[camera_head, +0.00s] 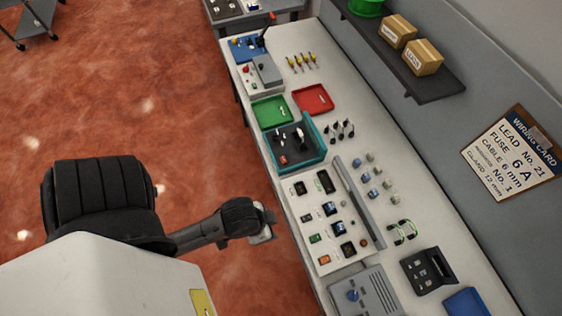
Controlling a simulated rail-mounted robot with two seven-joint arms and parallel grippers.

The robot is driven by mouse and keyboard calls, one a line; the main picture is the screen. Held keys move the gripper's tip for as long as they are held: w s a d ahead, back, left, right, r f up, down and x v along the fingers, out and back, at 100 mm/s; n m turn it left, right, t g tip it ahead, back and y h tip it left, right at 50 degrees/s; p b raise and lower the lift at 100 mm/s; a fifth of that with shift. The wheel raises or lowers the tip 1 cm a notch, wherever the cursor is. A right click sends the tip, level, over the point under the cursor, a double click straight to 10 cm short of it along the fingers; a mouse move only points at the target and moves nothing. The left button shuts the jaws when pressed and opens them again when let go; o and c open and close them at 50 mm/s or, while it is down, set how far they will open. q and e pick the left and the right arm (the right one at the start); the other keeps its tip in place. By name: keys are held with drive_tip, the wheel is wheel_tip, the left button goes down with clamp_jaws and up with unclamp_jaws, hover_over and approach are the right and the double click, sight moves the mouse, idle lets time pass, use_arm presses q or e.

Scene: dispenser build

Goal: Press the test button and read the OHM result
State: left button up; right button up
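A white panel (305,229) on the bench carries several small modules, including a green one (315,239), an orange one (324,260) and a dark display-like window (325,181). A black device (428,270) with small light parts on its face lies to the right. I cannot tell which of these holds the test button, and no OHM reading is legible. My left gripper (266,229) is at the bench's near edge, left of the white panel and apart from its modules. Its fingers are too small and dark to tell open from shut. My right gripper is not in view.
Farther up are a teal-edged tray (318,142), green (271,110) and red (312,99) trays. A wiring card (515,152) reads "FUSE 6 A". A shelf (437,87) overhangs the back.

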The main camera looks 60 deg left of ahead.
use_arm(q)
drive_tip(key=shift+w+a, duration=0.15)
drive_tip(key=shift+a, duration=0.5)
drive_tip(key=shift+d, duration=0.3)
drive_tip(key=c, duration=1.1)
clamp_jaws()
drive_tip(key=shift+a, duration=0.2)
drive_tip(key=shift+d, duration=0.2)
drive_tip(key=shift+a, duration=0.1)
